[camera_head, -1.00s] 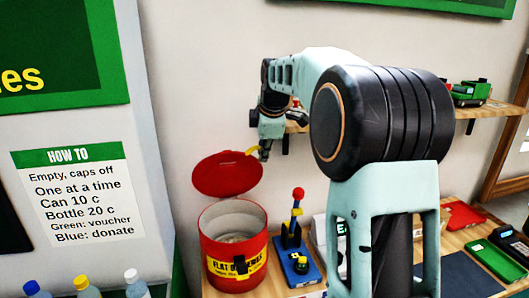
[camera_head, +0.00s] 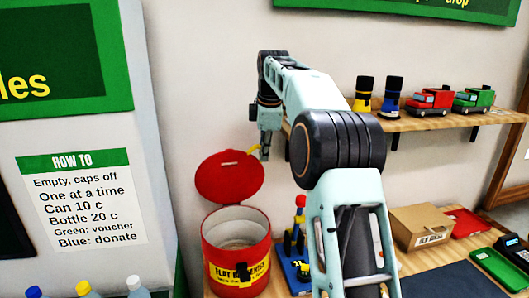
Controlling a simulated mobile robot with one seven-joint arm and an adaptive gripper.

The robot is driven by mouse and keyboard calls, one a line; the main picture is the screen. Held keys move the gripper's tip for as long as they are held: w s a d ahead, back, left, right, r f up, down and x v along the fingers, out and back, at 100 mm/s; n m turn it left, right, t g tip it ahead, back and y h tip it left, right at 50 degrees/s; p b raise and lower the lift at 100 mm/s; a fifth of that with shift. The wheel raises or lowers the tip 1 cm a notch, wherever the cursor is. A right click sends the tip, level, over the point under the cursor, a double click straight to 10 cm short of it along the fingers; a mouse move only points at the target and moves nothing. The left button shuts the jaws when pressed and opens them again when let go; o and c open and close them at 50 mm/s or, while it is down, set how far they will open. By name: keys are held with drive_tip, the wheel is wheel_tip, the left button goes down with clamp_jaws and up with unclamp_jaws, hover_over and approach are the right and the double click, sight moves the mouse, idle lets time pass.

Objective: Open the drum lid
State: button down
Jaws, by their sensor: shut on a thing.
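The red drum (camera_head: 213,262) with a yellow label stands on the table at lower left of centre, its round mouth open and its pale inside showing. Its red lid (camera_head: 222,180) is raised at the back of the drum, tilted up with a small slot near its top. A yellow tab (camera_head: 254,150) shows at the lid's upper right edge. My gripper (camera_head: 263,152) is at this tab, shut on it; its fingertips are small and partly unclear.
A blue-based toy with a red knob (camera_head: 300,201) stands close right of the drum, partly hidden by my arm. A cardboard box (camera_head: 420,226) and green device (camera_head: 498,268) are farther right. The wall shelf (camera_head: 430,122) holds toy trucks and boots. Bottles stand at lower left.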

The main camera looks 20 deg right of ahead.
drive_tip(key=c, duration=2)
unclamp_jaws()
drive_tip(key=v, duration=1.2)
